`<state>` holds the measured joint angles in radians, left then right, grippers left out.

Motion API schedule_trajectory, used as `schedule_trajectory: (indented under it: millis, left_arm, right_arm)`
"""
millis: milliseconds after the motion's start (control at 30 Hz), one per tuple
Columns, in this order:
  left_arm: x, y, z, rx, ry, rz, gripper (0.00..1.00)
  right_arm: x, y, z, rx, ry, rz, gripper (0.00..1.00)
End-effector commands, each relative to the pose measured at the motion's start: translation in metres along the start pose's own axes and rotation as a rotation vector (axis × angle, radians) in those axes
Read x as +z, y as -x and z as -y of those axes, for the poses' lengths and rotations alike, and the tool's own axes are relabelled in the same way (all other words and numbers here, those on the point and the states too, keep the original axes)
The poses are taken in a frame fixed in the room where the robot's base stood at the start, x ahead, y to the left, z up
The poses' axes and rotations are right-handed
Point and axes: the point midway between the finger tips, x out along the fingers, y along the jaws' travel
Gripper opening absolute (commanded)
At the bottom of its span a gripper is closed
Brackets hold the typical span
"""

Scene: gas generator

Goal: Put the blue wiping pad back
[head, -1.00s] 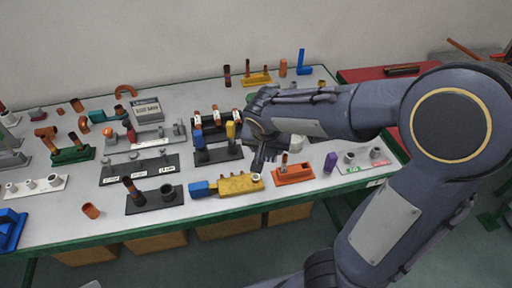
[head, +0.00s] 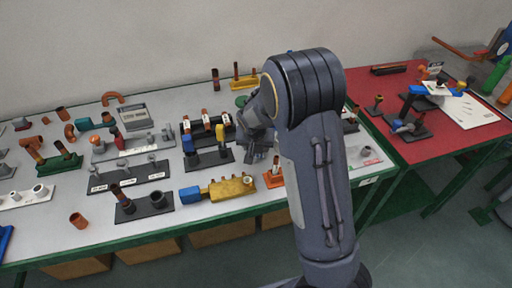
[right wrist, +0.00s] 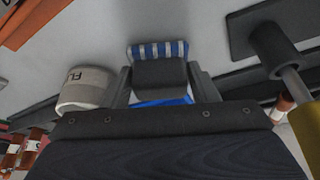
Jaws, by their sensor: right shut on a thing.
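My right gripper (head: 256,150) is low over the grey-topped table (head: 95,213), near its right part, behind the orange stand (head: 274,180). In the right wrist view its two fingers (right wrist: 160,82) are closed on a small dark block-like pad with a blue-and-white striped edge (right wrist: 158,49) and a blue strip below. I take this for the blue wiping pad. The pad does not show in the head view, hidden by the hand. I cannot tell whether it touches the table. My left gripper is not in view.
A round pale tin (right wrist: 85,88) stands close beside the left finger in the wrist view. A dark stand with a post (right wrist: 272,48) is to the right. A yellow block with a blue end (head: 228,188) lies left of the hand. A red table (head: 452,140) is at right.

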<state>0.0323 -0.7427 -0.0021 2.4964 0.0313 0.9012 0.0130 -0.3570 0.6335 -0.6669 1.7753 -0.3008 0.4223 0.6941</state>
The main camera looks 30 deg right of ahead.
Motion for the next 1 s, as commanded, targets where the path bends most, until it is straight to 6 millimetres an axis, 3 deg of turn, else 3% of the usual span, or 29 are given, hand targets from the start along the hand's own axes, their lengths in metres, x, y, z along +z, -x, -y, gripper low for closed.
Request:
schedule_trajectory:
  millis: [400,433,567,867,1000]
  left_arm:
    - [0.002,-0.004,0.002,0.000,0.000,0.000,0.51]
    - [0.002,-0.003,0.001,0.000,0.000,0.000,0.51]
    - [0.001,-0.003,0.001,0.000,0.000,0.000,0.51]
    - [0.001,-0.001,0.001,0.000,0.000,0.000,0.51]
    - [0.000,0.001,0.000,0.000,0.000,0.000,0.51]
  right_arm:
    - [0.004,-0.009,0.000,-0.001,-0.001,-0.001,0.32]
    - [0.003,-0.007,0.000,-0.001,0.000,-0.001,0.58]
    - [0.003,-0.007,0.000,-0.001,0.000,-0.001,0.75]
    - [0.002,-0.005,0.000,-0.001,0.000,-0.001,0.75]
    - [0.001,0.006,0.001,-0.002,0.001,-0.003,0.75]
